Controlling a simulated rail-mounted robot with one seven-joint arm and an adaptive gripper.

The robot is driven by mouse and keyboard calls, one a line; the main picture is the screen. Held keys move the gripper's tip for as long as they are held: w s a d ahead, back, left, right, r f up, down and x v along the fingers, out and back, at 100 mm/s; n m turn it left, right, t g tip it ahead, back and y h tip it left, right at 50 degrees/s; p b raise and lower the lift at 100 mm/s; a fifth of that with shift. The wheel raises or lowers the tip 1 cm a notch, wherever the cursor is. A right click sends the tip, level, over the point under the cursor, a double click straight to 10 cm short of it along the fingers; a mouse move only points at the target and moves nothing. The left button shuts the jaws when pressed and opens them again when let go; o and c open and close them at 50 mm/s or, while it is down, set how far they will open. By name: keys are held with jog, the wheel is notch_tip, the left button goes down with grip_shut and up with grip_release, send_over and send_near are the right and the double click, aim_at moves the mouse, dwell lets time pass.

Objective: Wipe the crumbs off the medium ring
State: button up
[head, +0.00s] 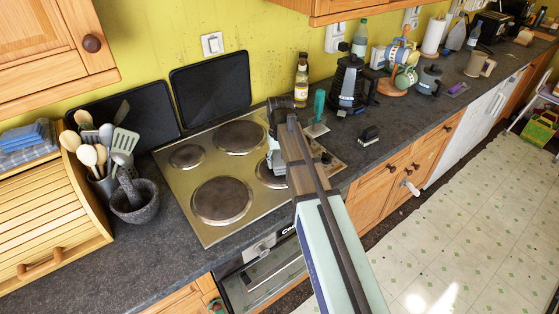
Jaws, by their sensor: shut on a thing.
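The steel hob (205,232) carries several dark rings. A small ring (186,156) is at the back left, a larger one (240,137) at the back right and the largest-looking one (222,200) at the front left. Another ring (266,174) at the front right is partly hidden by my arm and gripper. I cannot tell for sure which is the medium ring, and no crumbs can be made out. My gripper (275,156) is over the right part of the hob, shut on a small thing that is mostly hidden. Whether that thing touches the hob is unclear.
A green-handled tool (318,116) stands right of the hob, with a black coffee maker (348,84) and bottle (301,82) behind. A small dark object (369,135) lies on the worktop (400,130). A stone mortar (136,205) and utensil pot (103,186) stand left.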

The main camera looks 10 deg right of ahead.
aim_at(284, 168)
dwell(0.4)
jog(key=shift+w+a+p, duration=0.15)
jog(key=shift+w+a, duration=0.3)
jog(key=shift+w, duration=0.6)
jog(key=shift+w+a+p, duration=0.15)
jog(key=shift+w+a, duration=0.3)
jog(key=shift+w, duration=0.65)
jog(key=shift+w+a+p, duration=0.15)
jog(key=shift+w+a, duration=0.3)
jog(key=shift+w, duration=0.6)
jog(key=shift+f+b, duration=0.4)
jog(key=shift+f, duration=0.5)
jog(key=shift+s, duration=0.1)
jog(key=shift+s+d+p, duration=0.1)
jog(key=shift+s+d, duration=0.2)
jog(key=shift+s, duration=0.4)
jog(key=shift+s+d+p, duration=0.1)
jog(key=shift+s+d, duration=0.2)
jog(key=shift+s, duration=0.35)
jog(key=shift+s+d+p, duration=0.1)
jog(key=shift+s+d, duration=0.2)
jog(key=shift+s, duration=0.4)
jog(key=shift+s+d, duration=0.3)
jog(key=shift+s, duration=0.4)
jog(key=shift+s+d, duration=0.3)
jog(key=shift+s, duration=0.4)
jog(key=shift+s+d, duration=0.3)
jog(key=shift+s, duration=0.4)
jog(key=shift+s, duration=0.1)
